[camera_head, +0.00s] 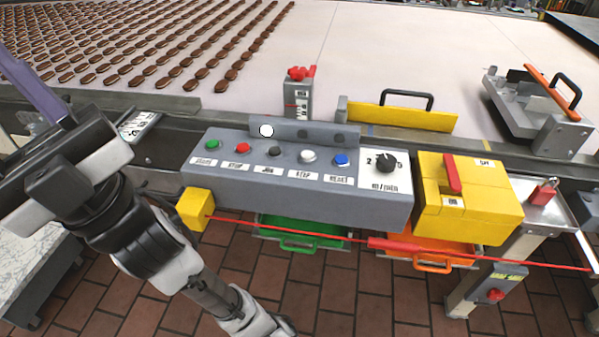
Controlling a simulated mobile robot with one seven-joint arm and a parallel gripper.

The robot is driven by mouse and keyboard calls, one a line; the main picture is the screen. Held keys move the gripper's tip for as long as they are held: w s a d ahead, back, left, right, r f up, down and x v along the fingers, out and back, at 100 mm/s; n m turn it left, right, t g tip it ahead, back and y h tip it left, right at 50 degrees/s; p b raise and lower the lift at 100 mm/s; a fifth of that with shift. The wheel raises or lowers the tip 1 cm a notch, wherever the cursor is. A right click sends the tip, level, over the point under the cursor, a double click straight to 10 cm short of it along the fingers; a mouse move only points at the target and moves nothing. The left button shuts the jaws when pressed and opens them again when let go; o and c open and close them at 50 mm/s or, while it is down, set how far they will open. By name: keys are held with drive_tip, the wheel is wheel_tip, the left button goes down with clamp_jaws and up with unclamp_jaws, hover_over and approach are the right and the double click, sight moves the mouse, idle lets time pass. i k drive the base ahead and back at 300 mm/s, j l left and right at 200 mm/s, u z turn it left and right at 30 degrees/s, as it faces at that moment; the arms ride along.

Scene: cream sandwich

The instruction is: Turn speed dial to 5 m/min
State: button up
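The speed dial (386,163) is a black round knob on a white plate at the right end of the grey control panel (290,205). A "2" shows to its left and a partly covered mark to its right. Small print that I cannot read fully is below it. I cannot tell the exact setting of the knob. My arm comes up from the bottom and bends to the left edge, where my gripper (42,98) is partly out of frame. It is far left of the dial and not touching it. Its fingers do not show clearly.
Green, red, black, white and blue buttons line the panel left of the dial. A yellow box (470,205) with a red handle is right of it. A red cord (395,243) runs along the front. The conveyor (330,50) with chocolate pieces lies behind.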

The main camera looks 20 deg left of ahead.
sight(386, 163)
drive_tip(key=l+u, duration=0.1)
drive_tip(key=l, duration=0.55)
drive_tip(key=k+l+u, duration=0.1)
drive_tip(key=l, duration=0.55)
drive_tip(key=i+l, duration=0.25)
drive_tip(key=i, duration=0.2)
drive_tip(key=u, duration=0.05)
